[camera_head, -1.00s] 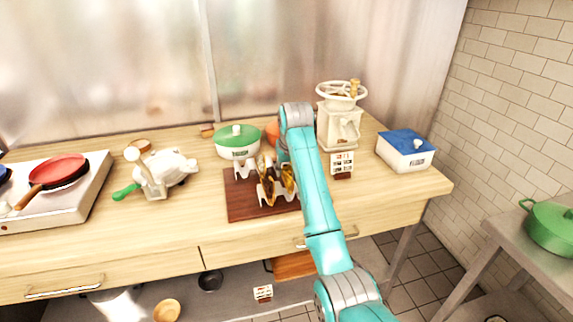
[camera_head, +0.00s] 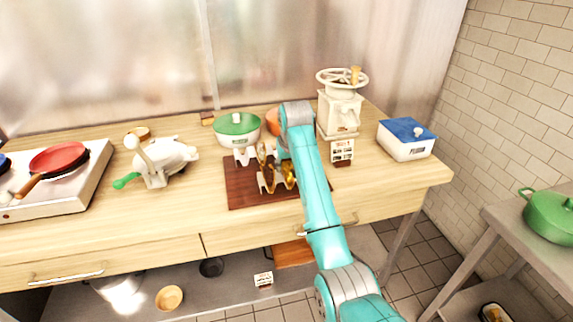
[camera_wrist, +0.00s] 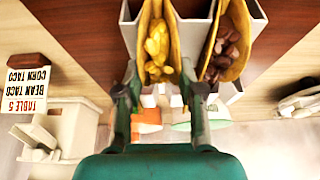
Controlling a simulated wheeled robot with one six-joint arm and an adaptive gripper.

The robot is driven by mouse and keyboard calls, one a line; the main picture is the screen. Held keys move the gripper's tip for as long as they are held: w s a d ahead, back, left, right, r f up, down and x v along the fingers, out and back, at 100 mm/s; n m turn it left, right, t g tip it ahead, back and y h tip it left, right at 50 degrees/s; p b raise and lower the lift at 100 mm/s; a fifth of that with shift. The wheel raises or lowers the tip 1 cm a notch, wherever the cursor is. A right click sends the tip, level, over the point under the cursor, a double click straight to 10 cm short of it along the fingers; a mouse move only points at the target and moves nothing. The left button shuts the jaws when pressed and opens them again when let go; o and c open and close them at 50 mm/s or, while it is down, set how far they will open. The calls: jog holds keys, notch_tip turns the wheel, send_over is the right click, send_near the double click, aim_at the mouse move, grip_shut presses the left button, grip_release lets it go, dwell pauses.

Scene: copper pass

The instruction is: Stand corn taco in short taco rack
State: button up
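In the wrist view, whose card text is upside down, a corn taco (camera_wrist: 157,45) with yellow filling stands between two fingers of my gripper (camera_wrist: 158,75). The fingers are apart, one on each side of the shell; I cannot tell whether they press on it. A taco with brown, bean-like filling (camera_wrist: 228,40) stands beside it. White rack walls (camera_wrist: 128,25) flank both tacos. In the head view, a white rack (camera_head: 265,185) holds tacos at the front of a brown board (camera_head: 240,198). Another white rack (camera_head: 241,156) is behind it.
Another white hand-cranked device (camera_head: 160,162) and a burner with a red pan (camera_head: 58,160) are left.

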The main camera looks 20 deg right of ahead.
jog(key=o, duration=0.4)
jog(key=shift+r, duration=0.1)
jog(key=v, duration=0.7)
jog(key=shift+s+r, duration=0.1)
jog(key=shift+r, duration=0.1)
